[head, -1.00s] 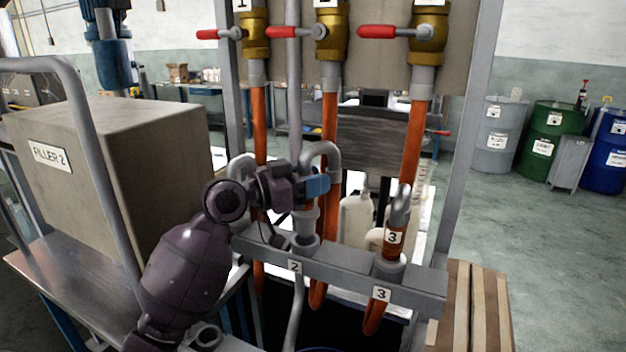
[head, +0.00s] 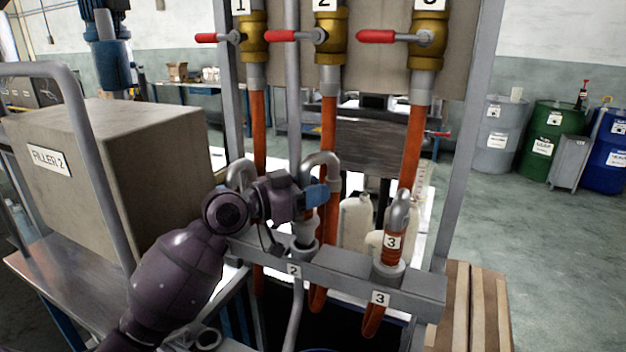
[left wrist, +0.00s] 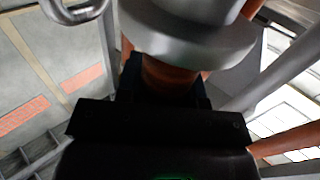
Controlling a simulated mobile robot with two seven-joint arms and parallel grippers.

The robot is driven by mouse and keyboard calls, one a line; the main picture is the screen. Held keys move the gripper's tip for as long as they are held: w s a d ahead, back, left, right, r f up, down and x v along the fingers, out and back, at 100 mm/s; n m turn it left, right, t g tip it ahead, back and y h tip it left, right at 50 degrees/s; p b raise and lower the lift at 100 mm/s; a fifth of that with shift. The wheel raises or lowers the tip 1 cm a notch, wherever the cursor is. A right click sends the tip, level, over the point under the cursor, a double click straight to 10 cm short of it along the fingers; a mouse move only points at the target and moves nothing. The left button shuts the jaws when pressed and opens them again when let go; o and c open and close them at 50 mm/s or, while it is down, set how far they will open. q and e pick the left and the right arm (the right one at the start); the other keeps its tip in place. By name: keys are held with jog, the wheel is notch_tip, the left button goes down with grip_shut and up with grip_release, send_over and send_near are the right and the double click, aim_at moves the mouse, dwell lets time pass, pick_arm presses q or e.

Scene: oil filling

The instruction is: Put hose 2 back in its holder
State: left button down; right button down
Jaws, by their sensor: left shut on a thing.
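Hose 2 (head: 322,163) stands about upright, with its grey hooked pipe on top. My left gripper (head: 316,197) is shut on it below the hook. In the left wrist view my dark fingers (left wrist: 165,90) close around the orange hose body (left wrist: 165,72), just under a wide grey collar (left wrist: 190,38). The hose's lower grey part is at the holder marked 2 (head: 303,251) on the grey rail. My gripper partly covers this spot, and I cannot tell whether the hose is fully seated. My right gripper is not in view.
Hose 3 (head: 392,242) stands in its holder at the right of the rail (head: 345,268). A grey hooked pipe (head: 240,172) stands at the left. Valves with red handles (head: 295,36) hang above. The filler 2 box (head: 110,180) is left of my arm. White jugs (head: 356,220) stand behind.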

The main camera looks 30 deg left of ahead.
aim_at(311, 211)
pick_arm(q)
jog(key=shift+a+f+p, duration=0.1)
jog(key=shift+f+p, duration=0.2)
jog(key=shift+f, duration=0.75)
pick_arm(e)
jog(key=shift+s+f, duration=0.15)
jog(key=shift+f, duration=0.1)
pick_arm(q)
jog(key=shift+s+f+b, duration=0.15)
jog(key=shift+f+b, duration=0.9)
jog(key=shift+f, duration=0.1)
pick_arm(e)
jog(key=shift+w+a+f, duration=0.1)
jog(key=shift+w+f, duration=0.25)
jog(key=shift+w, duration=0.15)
pick_arm(q)
jog(key=c, duration=1.2)
grip_release()
jog(key=o, duration=0.5)
jog(key=shift+o, duration=0.2)
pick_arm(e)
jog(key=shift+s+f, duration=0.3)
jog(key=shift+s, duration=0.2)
